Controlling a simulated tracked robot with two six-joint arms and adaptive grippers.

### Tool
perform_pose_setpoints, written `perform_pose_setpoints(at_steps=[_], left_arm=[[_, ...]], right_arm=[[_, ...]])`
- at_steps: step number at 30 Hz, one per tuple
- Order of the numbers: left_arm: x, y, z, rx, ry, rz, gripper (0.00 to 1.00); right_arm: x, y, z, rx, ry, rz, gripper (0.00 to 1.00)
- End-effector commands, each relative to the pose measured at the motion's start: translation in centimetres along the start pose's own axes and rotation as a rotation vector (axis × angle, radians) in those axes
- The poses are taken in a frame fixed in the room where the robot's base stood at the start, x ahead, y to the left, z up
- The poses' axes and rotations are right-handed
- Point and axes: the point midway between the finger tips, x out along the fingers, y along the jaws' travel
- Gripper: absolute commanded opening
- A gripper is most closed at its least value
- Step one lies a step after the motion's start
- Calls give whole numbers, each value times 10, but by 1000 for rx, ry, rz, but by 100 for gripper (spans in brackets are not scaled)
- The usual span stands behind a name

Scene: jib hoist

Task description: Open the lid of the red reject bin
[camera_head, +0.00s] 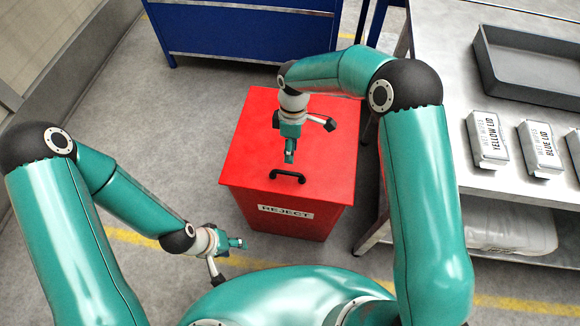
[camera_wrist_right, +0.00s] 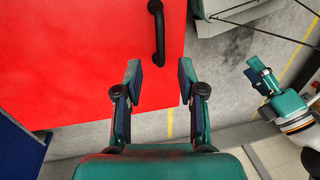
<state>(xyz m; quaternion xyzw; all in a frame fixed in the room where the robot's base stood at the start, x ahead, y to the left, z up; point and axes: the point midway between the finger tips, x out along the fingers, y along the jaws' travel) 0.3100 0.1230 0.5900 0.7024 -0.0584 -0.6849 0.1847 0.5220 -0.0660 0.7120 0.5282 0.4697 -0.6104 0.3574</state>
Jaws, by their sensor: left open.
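The red reject bin (camera_head: 285,222) stands on the floor in the middle of the head view, with a white REJECT label on its front. Its flat red lid (camera_head: 250,150) is shut, with a black bar handle (camera_head: 287,176) near the front edge. My right gripper (camera_head: 290,153) hangs over the lid, just behind the handle in the head view. In the right wrist view it is open and empty (camera_wrist_right: 159,72), with the handle (camera_wrist_right: 157,32) beyond its fingertips, apart from them. My left gripper (camera_head: 236,243) is open and empty, left of the bin's front.
A steel table (camera_head: 440,110) on the right carries a grey tray (camera_head: 530,75) and white wipes packs (camera_head: 487,140). A wrapped white bundle (camera_head: 510,228) lies on its lower shelf. A blue cabinet (camera_head: 245,35) stands behind the bin.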

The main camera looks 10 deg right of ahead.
Motion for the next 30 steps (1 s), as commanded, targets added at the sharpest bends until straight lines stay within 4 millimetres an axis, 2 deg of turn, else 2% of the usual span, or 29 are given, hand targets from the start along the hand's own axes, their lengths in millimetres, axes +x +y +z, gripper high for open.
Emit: perform_pose_setpoints(at_steps=[1,6,12,18,25,30], left_arm=[[-1,0,0,0,0,0,48],[-2,1,0,0,0,0,48],[-3,1,0,0,0,0,48],[-4,1,0,0,0,0,48],[-3,1,0,0,0,0,48],[-3,1,0,0,0,0,48]], right_arm=[[13,-1,1,1,-3,-5,39],[46,0,0,0,-1,-3,39],[73,0,0,2,0,-2,39],[82,0,0,1,1,0,39],[82,0,0,1,1,0,39],[82,0,0,1,1,0,13]])
